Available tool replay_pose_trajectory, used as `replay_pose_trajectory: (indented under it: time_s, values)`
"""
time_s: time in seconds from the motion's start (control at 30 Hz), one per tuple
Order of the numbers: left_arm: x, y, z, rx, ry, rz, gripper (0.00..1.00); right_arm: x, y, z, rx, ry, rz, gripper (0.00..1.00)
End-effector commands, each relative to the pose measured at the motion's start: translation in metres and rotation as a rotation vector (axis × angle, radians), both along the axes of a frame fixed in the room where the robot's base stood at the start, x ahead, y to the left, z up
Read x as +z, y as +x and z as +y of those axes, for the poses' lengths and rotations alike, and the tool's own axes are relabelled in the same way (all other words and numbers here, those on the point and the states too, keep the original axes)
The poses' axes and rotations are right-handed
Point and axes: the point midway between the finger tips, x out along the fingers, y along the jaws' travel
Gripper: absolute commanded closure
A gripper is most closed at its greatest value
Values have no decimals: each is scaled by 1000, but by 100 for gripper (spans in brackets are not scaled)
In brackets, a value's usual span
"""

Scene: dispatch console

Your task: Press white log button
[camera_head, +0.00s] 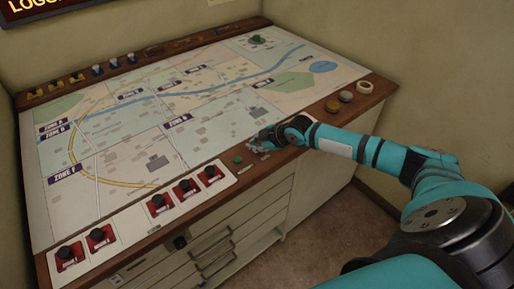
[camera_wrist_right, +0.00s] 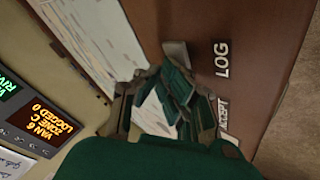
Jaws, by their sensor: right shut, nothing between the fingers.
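My right gripper (camera_head: 256,143) is shut and empty at the front wooden edge of the map console (camera_head: 325,122), just right of a round green button (camera_head: 238,159). In the right wrist view the fingers (camera_wrist_right: 178,75) sit beside the white LOG label (camera_wrist_right: 222,60) on the brown wood. The white log button cannot be made out; the fingers cover the spot beside that label. Whether the fingertips touch anything cannot be told. A second label, partly hidden and apparently reading ACCEPT (camera_wrist_right: 223,112), is lower down. My left gripper is not in view.
Several black knobs on red plates (camera_head: 185,188) line the front edge to the left. A yellowish round piece (camera_head: 332,106), a grey one (camera_head: 346,96) and a white ring (camera_head: 364,87) are at the right. A lit display (camera_wrist_right: 45,125) shows "LOGGED 0".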

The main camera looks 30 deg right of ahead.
Motion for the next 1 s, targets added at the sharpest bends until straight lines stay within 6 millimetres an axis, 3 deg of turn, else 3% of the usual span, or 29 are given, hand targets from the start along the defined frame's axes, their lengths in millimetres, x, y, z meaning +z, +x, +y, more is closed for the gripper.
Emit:
replay_pose_trajectory:
  time_s: [0.43,0.8,1.0]
  values:
    - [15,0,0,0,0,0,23,16,-1,0,0,-1,3,100]
    - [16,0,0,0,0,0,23,17,0,0,0,0,1,100]
    - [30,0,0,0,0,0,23,33,0,0,-1,-1,1,100]
